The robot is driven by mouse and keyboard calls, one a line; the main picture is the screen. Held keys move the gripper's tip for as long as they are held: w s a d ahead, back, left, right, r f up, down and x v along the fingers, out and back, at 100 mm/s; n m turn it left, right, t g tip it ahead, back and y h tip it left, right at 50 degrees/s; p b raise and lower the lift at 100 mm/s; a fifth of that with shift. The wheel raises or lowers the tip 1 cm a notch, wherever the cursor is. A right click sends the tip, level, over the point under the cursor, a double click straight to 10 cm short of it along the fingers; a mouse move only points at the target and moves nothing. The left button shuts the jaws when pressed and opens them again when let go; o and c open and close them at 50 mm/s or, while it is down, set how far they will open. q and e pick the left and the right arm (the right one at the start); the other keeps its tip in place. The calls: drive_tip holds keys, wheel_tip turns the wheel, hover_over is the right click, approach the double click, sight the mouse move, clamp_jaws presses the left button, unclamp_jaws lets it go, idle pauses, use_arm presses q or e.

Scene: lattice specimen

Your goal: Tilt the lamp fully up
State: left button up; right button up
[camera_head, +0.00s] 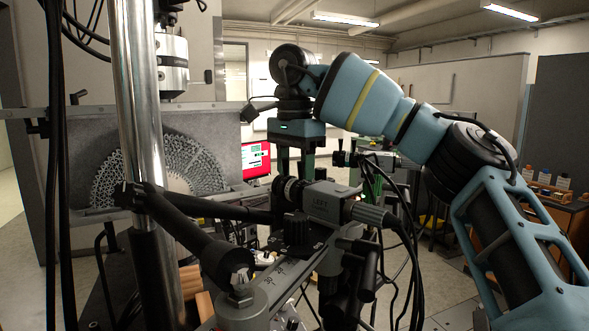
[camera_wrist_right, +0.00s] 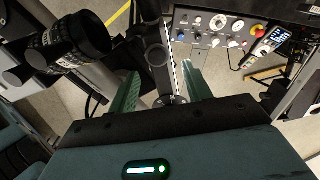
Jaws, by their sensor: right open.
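I cannot tell for certain which part is the lamp. My right gripper (camera_head: 295,165) hangs from the blue arm, fingers down, above and behind the grey camera (camera_head: 322,203) in the head view. In the right wrist view its green fingers (camera_wrist_right: 160,84) are apart. A black post with a round joint (camera_wrist_right: 157,50) shows between them; contact is not visible, and I cannot tell whether it belongs to the lamp. My left gripper is not in view.
A camera lens (camera_wrist_right: 68,43) is left of the fingers in the wrist view, and a control panel (camera_wrist_right: 215,30) is on the right. In the head view, a steel column (camera_head: 138,100), black arms and cables crowd the left and centre. A lattice specimen (camera_head: 165,165) stands behind.

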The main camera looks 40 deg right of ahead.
sight(295, 208)
drive_tip(key=shift+w+f, duration=0.1)
drive_tip(key=shift+f, duration=3.2)
clamp_jaws()
